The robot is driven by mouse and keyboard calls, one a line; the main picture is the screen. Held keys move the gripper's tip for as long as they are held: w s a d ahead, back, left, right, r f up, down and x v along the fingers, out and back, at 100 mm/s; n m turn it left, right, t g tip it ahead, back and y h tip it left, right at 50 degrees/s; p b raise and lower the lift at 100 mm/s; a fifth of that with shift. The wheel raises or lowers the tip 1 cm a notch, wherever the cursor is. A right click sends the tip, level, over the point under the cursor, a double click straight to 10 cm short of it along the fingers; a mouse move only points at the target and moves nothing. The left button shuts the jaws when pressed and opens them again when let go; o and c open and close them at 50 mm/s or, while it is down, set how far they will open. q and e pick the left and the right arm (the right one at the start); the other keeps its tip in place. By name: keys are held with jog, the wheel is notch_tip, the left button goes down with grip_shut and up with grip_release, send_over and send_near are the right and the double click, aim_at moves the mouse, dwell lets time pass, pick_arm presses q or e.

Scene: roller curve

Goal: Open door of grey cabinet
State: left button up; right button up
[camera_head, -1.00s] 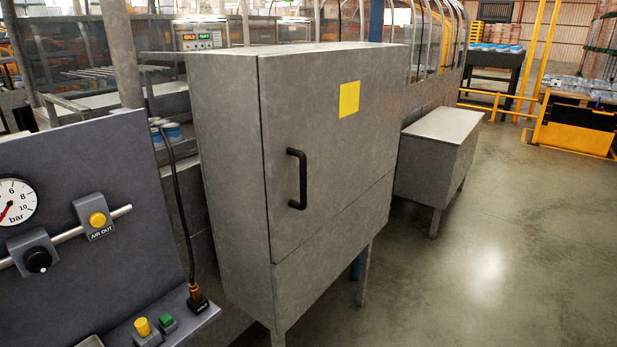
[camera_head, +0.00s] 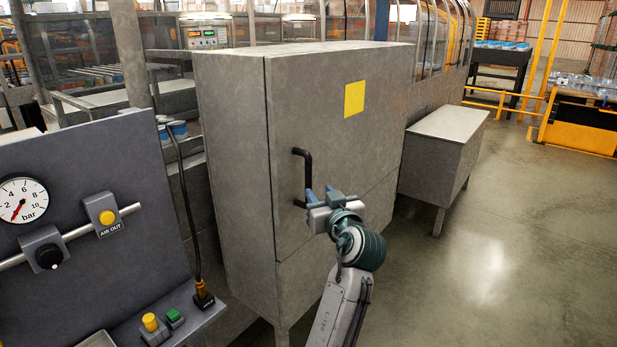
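The grey cabinet (camera_head: 232,170) stands in the middle of the view. Its door (camera_head: 330,130) is shut, with a yellow square label (camera_head: 354,98) near the upper right. A black vertical bar handle (camera_head: 308,165) is on the door's left side.
A dark control panel (camera_head: 110,180) with a gauge, knobs and buttons stands at the left, close to the cabinet. A low grey box on legs (camera_head: 440,160) stands right of the cabinet. The floor (camera_head: 500,240) at the right is clear.

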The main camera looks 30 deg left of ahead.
aim_at(309, 179)
pick_arm(q)
jog(key=p+x, duration=0.3)
jog(key=x, duration=0.5)
jog(key=shift+w+a+r+p, duration=0.1)
jog(key=shift+w+a+p, duration=0.15)
jog(key=shift+p, duration=0.15)
jog(key=shift+w+a, duration=0.35)
jog(key=shift+a, duration=0.1)
grip_shut()
